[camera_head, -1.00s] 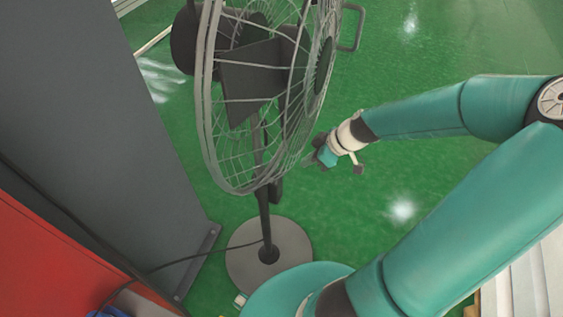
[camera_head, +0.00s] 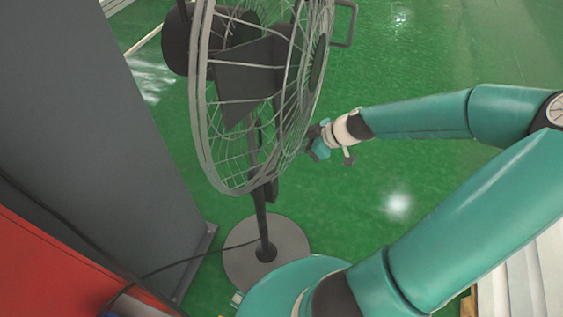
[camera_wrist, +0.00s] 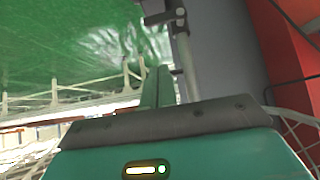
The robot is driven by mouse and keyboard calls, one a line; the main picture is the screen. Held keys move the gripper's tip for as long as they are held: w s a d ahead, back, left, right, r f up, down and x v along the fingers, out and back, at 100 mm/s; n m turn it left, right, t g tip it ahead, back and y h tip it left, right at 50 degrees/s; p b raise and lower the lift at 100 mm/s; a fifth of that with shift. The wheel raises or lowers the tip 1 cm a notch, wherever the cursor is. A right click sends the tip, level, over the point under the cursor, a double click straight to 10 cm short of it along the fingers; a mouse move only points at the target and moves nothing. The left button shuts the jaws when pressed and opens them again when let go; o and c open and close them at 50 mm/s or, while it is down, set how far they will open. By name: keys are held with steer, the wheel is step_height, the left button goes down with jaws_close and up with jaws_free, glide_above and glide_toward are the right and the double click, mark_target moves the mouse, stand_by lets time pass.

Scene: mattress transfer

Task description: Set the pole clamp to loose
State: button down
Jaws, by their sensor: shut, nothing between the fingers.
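A pedestal fan with a wire cage (camera_head: 262,100) stands on a round grey base (camera_head: 290,248). Its dark pole (camera_head: 261,215) rises behind the cage. A dark lump that looks like the pole clamp (camera_head: 271,190) sits on the pole just below the cage; its setting cannot be read. In the wrist view, a grey pole (camera_wrist: 186,66) with a dark fitting (camera_wrist: 163,13) shows beyond the fingers. My gripper (camera_head: 312,146) is beside the cage's right edge, above and right of the clamp. It is shut and empty; its teal fingers (camera_wrist: 157,86) show in the wrist view.
A tall grey panel (camera_head: 110,120) and a red surface (camera_head: 60,265) stand on the left. A dark cable (camera_head: 190,258) runs from the fan to the left. Cage wires lie close to my gripper. Green floor (camera_head: 420,50) is clear behind and right.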

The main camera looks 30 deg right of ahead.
steer(key=w+a+f, duration=0.4)
steer(key=f, duration=0.5)
steer(key=shift+f, duration=0.3)
steer(key=shift+w+d+f+m+g+y, duration=0.2)
steer(key=shift+f+m+g+y, duration=0.1)
steer(key=shift+g, duration=0.1)
stand_by(0.3)
step_height(320, 180, down, 7)
steer(key=m+g+y, duration=0.5)
steer(key=m+y, duration=0.2)
steer(key=y, duration=0.3)
steer(key=shift+s+a+f+m+g, duration=0.15)
steer(key=shift+m+g, duration=0.15)
steer(key=shift+m, duration=0.1)
